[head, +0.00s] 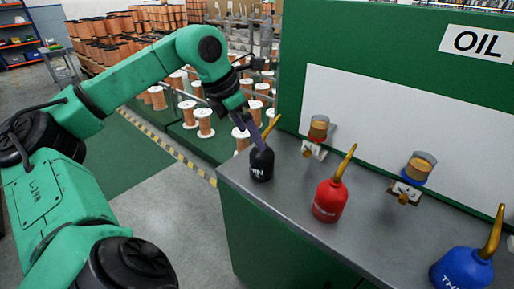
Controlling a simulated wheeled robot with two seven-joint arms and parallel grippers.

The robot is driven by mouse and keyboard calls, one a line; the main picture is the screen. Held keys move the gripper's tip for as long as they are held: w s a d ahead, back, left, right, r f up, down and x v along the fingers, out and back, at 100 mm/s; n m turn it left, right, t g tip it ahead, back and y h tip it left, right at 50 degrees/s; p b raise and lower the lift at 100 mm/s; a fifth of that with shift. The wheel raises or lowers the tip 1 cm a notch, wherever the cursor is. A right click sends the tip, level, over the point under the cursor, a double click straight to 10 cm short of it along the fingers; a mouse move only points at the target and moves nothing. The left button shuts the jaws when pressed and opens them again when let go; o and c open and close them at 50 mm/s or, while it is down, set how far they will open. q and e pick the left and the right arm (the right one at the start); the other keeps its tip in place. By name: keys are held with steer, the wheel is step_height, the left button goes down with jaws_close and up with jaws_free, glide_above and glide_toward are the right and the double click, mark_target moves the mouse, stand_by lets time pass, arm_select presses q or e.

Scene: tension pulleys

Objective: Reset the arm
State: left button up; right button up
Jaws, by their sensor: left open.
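My left arm (135,75) comes in from the left, bends at the top and reaches down to the grey counter. My left gripper (256,134) is open at the black oil can (261,167), close to the can's upper part and gold spout. From this view I cannot tell whether the fingers touch the can. The can stands upright near the counter's left edge. My right gripper is not in view.
A red oil can (328,203) and a blue oil can (462,271) stand on the grey counter (290,190). Two small oil cups (319,128) (420,167) on valves sit along the white back panel. Copper wire spools (203,122) stand behind my arm. Green floor lies left.

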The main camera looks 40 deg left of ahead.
arm_select(q)
steer(key=shift+s+r, duration=0.15)
steer(key=shift+r, duration=0.35)
steer(key=shift+a, duration=0.1)
